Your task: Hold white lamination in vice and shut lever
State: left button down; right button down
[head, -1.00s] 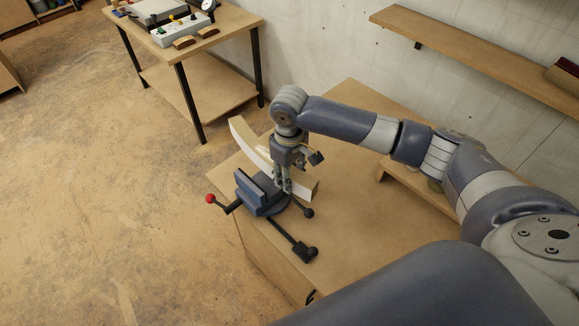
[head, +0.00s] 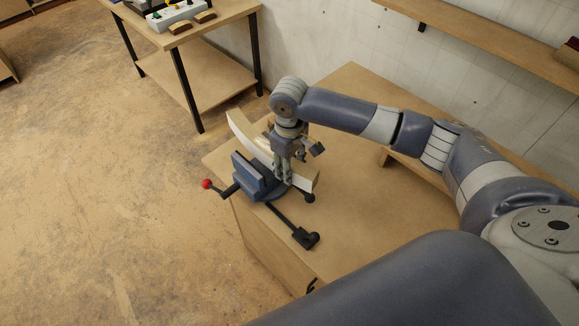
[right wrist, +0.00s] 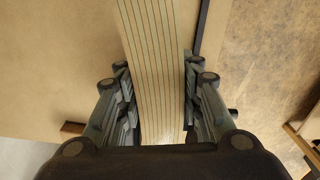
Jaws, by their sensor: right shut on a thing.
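The white lamination (head: 243,127) is a long, curved, pale piece standing at the vice. Its striped top runs straight up the right wrist view (right wrist: 158,50). My right gripper (head: 283,181) points down over it and is shut on it, with a finger on each side in the right wrist view (right wrist: 160,112). The blue vice (head: 246,178) is directly left of the gripper. I cannot tell whether the lamination sits between its jaws. A lever with a red knob (head: 206,184) sticks out left of the vice. My left gripper is not in view.
The wooden workbench (head: 365,225) has clear room to the right of the vice. A black handle (head: 306,239) extends toward the front of the bench. A second table (head: 232,22) with equipment stands at the back left. A wall shelf (head: 470,30) is at the upper right.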

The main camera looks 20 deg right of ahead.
jog(key=shift+w+f+b, duration=0.1)
jog(key=shift+f+b, duration=0.2)
jog(key=shift+f, duration=0.05)
jog(key=shift+r, duration=0.15)
jog(key=shift+r+p, duration=3.35)
jog(key=shift+p, duration=1.1)
jog(key=shift+r+p, duration=0.95)
jog(key=shift+r, duration=0.1)
